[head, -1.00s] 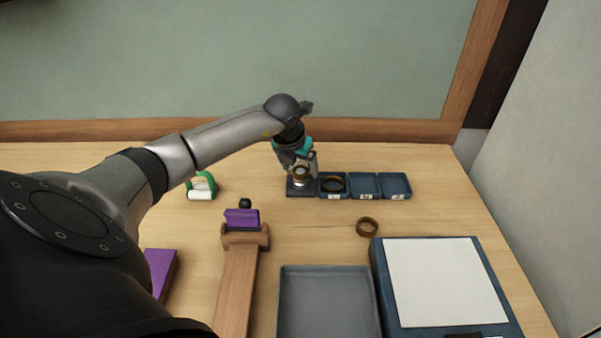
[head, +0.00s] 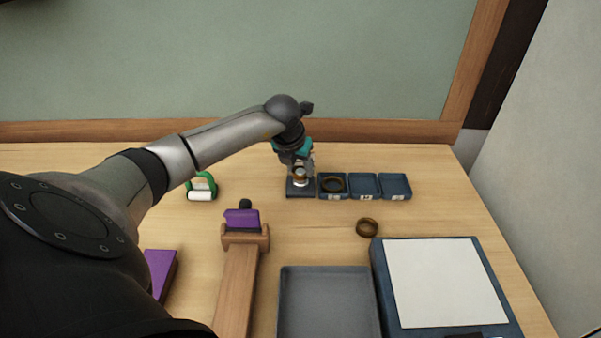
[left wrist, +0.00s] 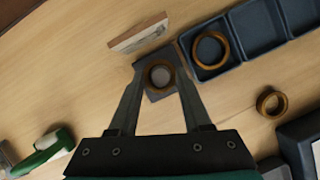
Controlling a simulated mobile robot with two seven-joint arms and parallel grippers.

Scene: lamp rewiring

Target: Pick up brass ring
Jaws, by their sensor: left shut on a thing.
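A brass ring (head: 300,171) is at the small dark stand (head: 293,192) at the back of the table, around or just above its pale post (head: 300,182). My left gripper (head: 301,173) reaches down there and is shut on this ring. In the left wrist view the gripper (left wrist: 160,82) has its fingertips on either side of the ring (left wrist: 150,73), with the dark base below. A second ring (head: 333,179) lies in the left compartment of the blue tray. A third ring (head: 367,228) lies loose on the table. My right gripper is out of view.
The other compartments of the blue tray (head: 379,197) look empty. A green-handled roller (head: 202,195), a purple block on a wooden holder (head: 242,237), a grey tray (head: 329,269) and a white-topped blue box (head: 445,280) stand nearby.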

